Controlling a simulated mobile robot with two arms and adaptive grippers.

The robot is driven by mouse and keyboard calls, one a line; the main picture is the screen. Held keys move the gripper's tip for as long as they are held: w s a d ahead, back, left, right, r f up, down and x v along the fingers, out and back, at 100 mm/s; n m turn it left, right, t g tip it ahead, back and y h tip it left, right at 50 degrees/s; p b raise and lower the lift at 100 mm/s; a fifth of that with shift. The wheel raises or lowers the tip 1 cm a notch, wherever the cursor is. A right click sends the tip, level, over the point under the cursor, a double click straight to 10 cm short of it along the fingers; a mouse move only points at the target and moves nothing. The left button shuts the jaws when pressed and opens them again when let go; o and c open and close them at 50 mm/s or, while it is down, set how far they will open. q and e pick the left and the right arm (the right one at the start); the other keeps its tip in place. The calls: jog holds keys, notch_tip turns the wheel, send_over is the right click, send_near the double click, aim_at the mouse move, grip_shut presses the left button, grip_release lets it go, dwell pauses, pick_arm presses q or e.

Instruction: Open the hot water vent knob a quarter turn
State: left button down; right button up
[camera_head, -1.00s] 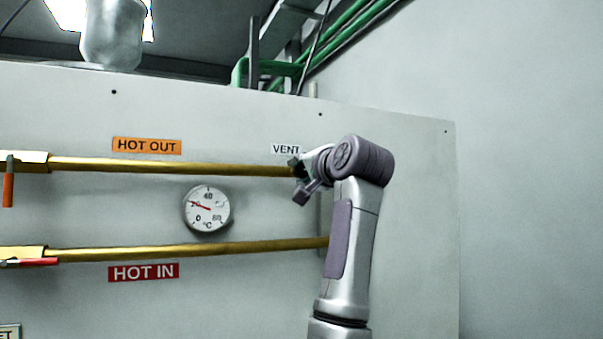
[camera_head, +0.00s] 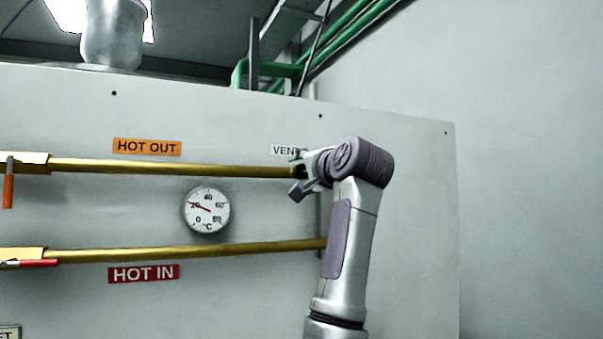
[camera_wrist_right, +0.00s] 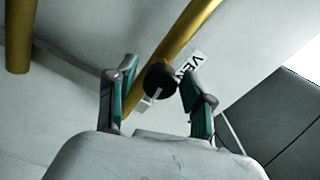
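The vent knob (camera_wrist_right: 160,80) is a dark round knob at the end of the upper brass pipe, by the white VENT label (camera_wrist_right: 190,68) in the right wrist view. In the head view the VENT label (camera_head: 285,150) shows, but my right gripper (camera_head: 300,178) largely covers the knob. In the right wrist view, my right gripper (camera_wrist_right: 155,96) is open, its two green-padded fingers apart. The knob lies ahead between the fingers, with a gap visible on both sides. I cannot tell its exact depth. My left gripper is in neither view.
The upper brass pipe (camera_head: 180,168) and lower brass pipe (camera_head: 190,250) run along the pale panel (camera_head: 420,200). A round thermometer (camera_head: 207,210) sits between them. Valve levers, orange (camera_head: 8,190) and red (camera_head: 38,262), are at the far left. Free room lies right of my arm.

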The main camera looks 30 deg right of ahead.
jog(key=shift+s, duration=0.1)
jog(key=s, duration=1.1)
jog(key=shift+s+a+f, duration=0.2)
jog(key=shift+s+a, duration=0.1)
jog(key=shift+s, duration=0.1)
